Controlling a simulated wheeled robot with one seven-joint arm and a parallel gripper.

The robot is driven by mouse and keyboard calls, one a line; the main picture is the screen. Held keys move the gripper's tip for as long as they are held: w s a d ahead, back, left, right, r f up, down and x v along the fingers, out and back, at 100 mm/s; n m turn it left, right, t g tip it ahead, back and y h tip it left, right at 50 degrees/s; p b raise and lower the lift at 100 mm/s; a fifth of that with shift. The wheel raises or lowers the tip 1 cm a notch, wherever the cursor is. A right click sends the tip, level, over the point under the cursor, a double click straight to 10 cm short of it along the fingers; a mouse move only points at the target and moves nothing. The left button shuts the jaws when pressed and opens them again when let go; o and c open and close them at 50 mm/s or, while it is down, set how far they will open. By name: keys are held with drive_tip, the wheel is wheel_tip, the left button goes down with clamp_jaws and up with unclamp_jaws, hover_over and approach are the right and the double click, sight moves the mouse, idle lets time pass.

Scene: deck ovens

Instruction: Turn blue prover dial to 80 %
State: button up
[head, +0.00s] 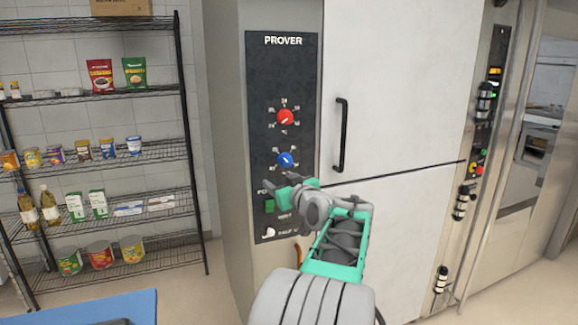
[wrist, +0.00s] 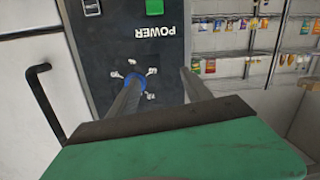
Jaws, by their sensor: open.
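The blue prover dial (head: 286,160) sits on the dark PROVER panel (head: 268,60), below a red dial (head: 285,117) and above the green power switch (head: 269,206). A ring of small white marks surrounds it, too small to read in the head view. My gripper (head: 284,184) is just below the blue dial, in front of the panel. In the wrist view the blue dial (wrist: 140,80) shows beside the left finger, which partly covers it. The two fingers are apart with nothing between them. I cannot tell whether the left finger touches the dial.
A black vertical door handle (head: 341,135) stands out from the white prover door to the right of the panel. A small white toggle (head: 268,232) is at the panel's bottom. A wire shelf with groceries (head: 95,96) stands at the left. A blue surface (head: 90,310) is at the lower left.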

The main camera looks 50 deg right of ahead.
drive_tip(key=h, duration=0.2)
approach(288, 163)
drive_tip(key=w+d, duration=0.1)
drive_tip(key=p+x, duration=0.2)
drive_tip(key=x, duration=0.6)
drive_tip(key=shift+w, duration=0.15)
drive_tip(key=shift+a, duration=0.1)
